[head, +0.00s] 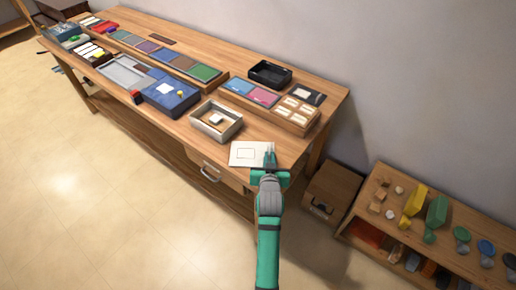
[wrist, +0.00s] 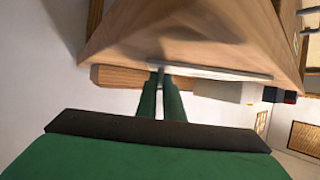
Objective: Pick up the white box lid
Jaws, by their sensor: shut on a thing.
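The white box lid (head: 244,153) is a thin flat panel with a rectangle outline, at the front right corner of the wooden table. In the wrist view it is a thin white slab (wrist: 225,74) seen edge-on. My green gripper (head: 269,160) is at the lid's right edge, and its narrow fingers (wrist: 161,82) are shut on that edge. The fingertips partly hide the lid's edge. I cannot tell whether the lid rests on the table or is slightly above it.
An open pale box (head: 216,120) with a small white piece inside stands behind the lid. A wooden tray (head: 270,106) and a black tray (head: 270,74) are farther back. A drawer handle (head: 209,172) sticks out below the table edge. A low shelf (head: 440,228) stands at right.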

